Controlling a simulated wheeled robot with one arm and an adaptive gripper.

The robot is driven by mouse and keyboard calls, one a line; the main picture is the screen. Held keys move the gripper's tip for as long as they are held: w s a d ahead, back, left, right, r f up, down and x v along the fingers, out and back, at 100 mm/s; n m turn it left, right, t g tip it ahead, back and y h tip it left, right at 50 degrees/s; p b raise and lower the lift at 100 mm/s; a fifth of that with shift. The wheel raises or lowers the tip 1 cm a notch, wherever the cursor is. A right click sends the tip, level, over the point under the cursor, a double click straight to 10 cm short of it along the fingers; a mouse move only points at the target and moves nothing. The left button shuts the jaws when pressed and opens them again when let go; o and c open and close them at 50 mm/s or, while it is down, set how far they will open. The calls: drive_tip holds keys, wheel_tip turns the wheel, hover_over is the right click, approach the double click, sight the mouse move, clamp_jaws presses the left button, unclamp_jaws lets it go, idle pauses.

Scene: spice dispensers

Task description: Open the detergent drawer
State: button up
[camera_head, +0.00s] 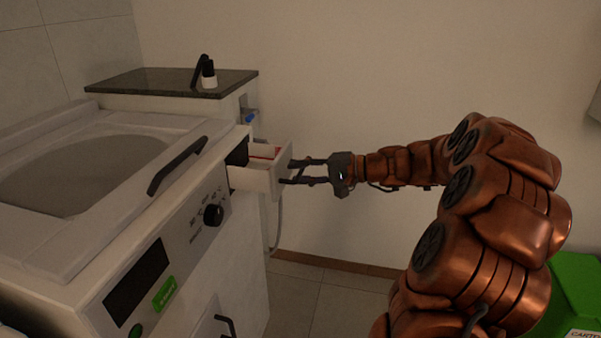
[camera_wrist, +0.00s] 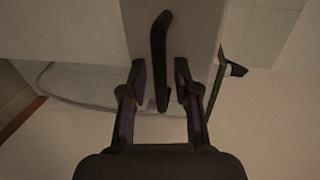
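The detergent drawer (camera_head: 262,178) is white with a reddish part inside. It sticks out of the upper right corner of the white washing machine (camera_head: 195,262), so it stands open. My gripper (camera_head: 287,171) is at the drawer's front face. In the wrist view, a dark curved handle (camera_wrist: 159,45) lies on a pale front panel (camera_wrist: 200,22). The lower end of this handle is between the two fingers of my gripper (camera_wrist: 160,68). A gap shows on each side of it, so the fingers are open around it and do not appear to grip it.
The machine's top has a lid with a black handle (camera_head: 177,165). A dark shelf (camera_head: 150,82) behind it holds a small black-and-white bottle (camera_head: 208,75). A green box (camera_head: 575,290) stands at the lower right. The floor (camera_head: 310,290) right of the machine looks clear.

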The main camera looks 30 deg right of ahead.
idle(0.3)
drive_tip(key=v, duration=1.2)
idle(0.3)
